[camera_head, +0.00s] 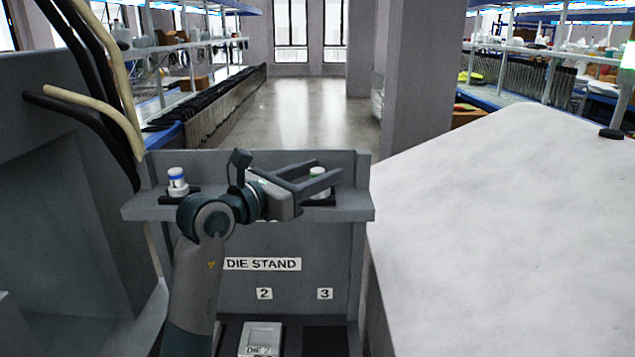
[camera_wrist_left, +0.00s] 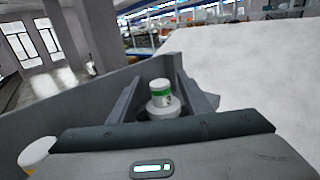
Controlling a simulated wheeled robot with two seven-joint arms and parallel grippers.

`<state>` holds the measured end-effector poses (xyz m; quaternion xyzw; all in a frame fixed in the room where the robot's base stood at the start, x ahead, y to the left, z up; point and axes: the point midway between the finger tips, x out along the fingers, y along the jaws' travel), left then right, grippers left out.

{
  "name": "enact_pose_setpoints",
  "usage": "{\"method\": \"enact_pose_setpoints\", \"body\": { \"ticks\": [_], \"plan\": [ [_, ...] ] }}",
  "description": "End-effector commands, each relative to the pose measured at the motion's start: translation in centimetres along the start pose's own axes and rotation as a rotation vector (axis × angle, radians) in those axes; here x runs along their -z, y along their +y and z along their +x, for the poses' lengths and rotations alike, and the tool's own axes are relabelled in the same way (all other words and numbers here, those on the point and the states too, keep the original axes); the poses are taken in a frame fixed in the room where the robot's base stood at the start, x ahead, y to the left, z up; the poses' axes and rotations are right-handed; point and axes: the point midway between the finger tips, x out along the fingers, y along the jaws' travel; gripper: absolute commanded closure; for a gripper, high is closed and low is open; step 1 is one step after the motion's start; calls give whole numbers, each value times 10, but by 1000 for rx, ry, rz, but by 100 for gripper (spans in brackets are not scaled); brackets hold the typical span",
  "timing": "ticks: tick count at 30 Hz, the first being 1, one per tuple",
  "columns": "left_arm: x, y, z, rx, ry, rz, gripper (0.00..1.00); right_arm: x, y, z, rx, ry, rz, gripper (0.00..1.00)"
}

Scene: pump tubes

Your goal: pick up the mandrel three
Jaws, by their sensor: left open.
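Mandrel three (camera_head: 318,172) is a small white cylinder with a green band, upright on the right side of the grey stand's shelf. The gripper partly hides it in the head view. In the left wrist view, mandrel three (camera_wrist_left: 161,98) shows between the fingers, with a wider round base below it. My left gripper (camera_head: 326,170) is open, reaching in from the left at shelf height, its fingers pointing right. In the left wrist view its fingertips (camera_wrist_left: 159,77) lie on either side of the mandrel, with gaps visible. My right gripper is out of view.
A white-topped cylinder (camera_wrist_left: 37,152) shows at lower left in the wrist view. The stand's back panel (camera_head: 362,172) rises behind the shelf. A die block (camera_head: 262,336) sits below. A pale table (camera_head: 500,220) is right.

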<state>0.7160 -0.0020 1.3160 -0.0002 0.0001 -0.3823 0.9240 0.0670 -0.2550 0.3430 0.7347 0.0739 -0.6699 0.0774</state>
Motion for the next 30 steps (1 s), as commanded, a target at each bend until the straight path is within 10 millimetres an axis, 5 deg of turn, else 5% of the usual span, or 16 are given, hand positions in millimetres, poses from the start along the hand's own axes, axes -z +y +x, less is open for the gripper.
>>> {"method": "enact_pose_setpoints", "body": {
  "ticks": [10,15,30],
  "plan": [
    [0,0,0,0,0,0,58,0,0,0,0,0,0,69],
    [0,0,0,0,0,0,99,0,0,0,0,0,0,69],
    [-6,0,-1,0,-3,2,100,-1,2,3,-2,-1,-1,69]
  ]
}}
